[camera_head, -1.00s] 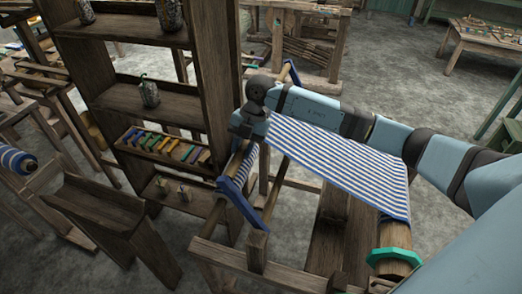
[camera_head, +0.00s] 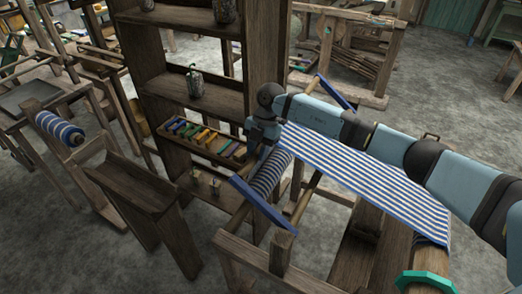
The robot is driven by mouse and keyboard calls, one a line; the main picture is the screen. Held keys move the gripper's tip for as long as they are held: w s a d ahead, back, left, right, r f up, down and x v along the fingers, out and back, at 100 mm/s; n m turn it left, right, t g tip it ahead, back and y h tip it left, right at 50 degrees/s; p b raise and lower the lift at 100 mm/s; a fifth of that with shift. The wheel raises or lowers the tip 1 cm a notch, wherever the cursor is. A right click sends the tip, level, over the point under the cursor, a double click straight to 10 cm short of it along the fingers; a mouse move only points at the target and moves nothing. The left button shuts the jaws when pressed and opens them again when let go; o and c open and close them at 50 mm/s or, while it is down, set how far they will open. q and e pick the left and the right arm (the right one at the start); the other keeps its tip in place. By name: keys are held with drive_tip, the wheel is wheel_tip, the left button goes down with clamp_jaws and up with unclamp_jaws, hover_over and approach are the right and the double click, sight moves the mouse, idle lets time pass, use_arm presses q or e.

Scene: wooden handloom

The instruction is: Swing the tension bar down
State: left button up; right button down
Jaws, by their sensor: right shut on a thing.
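The tension bar runs along the left side of the loom, with a blue end arm at the near end (camera_head: 262,204) and another at the far end (camera_head: 336,93). Both blue arms slope down to the right in the picture. My right gripper (camera_head: 256,147) is shut on the bar between the two arms; its fingers and the held stretch are small and partly hidden. Blue-and-white striped cloth (camera_head: 365,170) stretches across the loom on the right. A striped section (camera_head: 271,175) hangs below the gripper. My left gripper is out of view.
A tall wooden shelf (camera_head: 195,95) with jars and a tray of coloured pieces stands close left of the gripper. A wooden trough (camera_head: 133,189) is at the left. A teal ring (camera_head: 425,283) sits at the loom's near right corner. My right arm passes above the cloth.

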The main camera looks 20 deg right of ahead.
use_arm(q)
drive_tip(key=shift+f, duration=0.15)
use_arm(e)
drive_tip(key=shift+a+f, duration=0.35)
drive_tip(key=shift+f, duration=0.05)
drive_tip(key=c, duration=1.3)
unclamp_jaws()
drive_tip(key=o, duration=0.4)
drive_tip(key=shift+w+a+f, duration=0.15)
drive_tip(key=shift+w+a, duration=0.05)
drive_tip(key=shift+w, duration=0.05)
drive_tip(key=shift+c, duration=0.2)
drive_tip(key=shift+o, duration=0.5)
drive_tip(key=shift+w+a+f, duration=0.2)
drive_tip(key=shift+w, duration=0.1)
drive_tip(key=shift+s+d+r, duration=0.1)
drive_tip(key=shift+d+r, duration=0.1)
drive_tip(key=shift+r, duration=0.05)
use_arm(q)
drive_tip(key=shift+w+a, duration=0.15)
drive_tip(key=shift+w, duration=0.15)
use_arm(e)
drive_tip(key=shift+d, duration=0.1)
